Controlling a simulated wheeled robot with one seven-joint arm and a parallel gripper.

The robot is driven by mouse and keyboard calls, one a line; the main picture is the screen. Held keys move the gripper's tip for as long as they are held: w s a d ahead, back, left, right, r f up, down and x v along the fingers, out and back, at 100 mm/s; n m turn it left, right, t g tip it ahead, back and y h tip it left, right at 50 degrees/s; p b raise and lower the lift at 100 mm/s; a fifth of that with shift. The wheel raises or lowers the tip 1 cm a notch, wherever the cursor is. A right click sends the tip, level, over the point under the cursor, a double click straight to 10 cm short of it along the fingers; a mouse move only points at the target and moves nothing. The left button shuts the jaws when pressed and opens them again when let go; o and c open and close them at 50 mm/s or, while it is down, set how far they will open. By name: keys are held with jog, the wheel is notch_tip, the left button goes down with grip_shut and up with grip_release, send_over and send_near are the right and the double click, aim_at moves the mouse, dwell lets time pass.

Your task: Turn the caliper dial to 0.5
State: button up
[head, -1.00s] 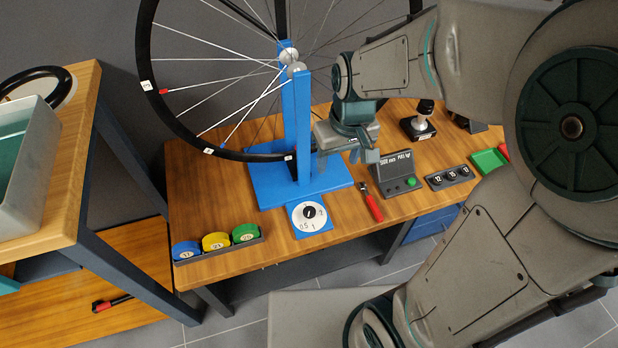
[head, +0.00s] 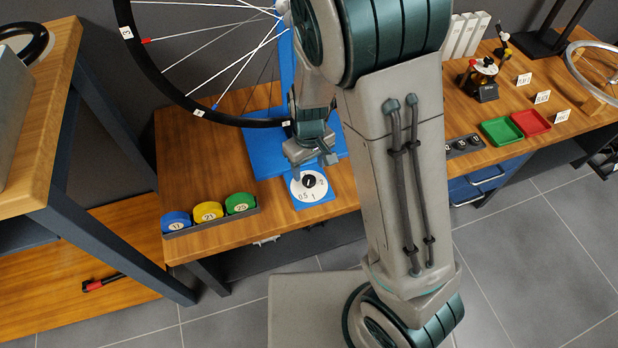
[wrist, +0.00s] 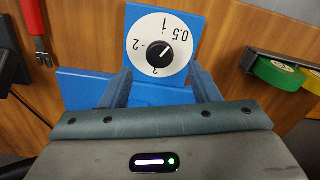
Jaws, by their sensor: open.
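The caliper dial (head: 309,187) is a round white face with a black centre knob on a blue plate at the table's front edge. In the wrist view the dial (wrist: 150,27) shows 0.5, 1, 2 and another mark, upside down. My gripper (head: 315,165) is just behind the dial in the head view. In the wrist view my gripper (wrist: 160,74) is open and empty, its fingers apart on either side of the dial's lower part.
A blue stand (head: 264,155) holds a large wheel (head: 165,85) behind the dial. A rack (head: 212,222) with blue, yellow and green rolls lies to the left. Green (head: 501,131) and red (head: 531,123) trays are to the right. A red-handled tool (wrist: 34,18) shows in the wrist view.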

aim_at(309, 179)
jog(key=shift+f+b, duration=0.5)
jog(key=shift+f, duration=1.9)
jog(key=c, duration=1)
jog(key=shift+r+m+p, duration=0.15)
jog(key=shift+m+p, duration=0.3)
jog(key=shift+m, duration=0.25)
jog(key=shift+m+p, duration=0.3)
jog(key=shift+m, duration=0.6)
jog(key=o, duration=1)
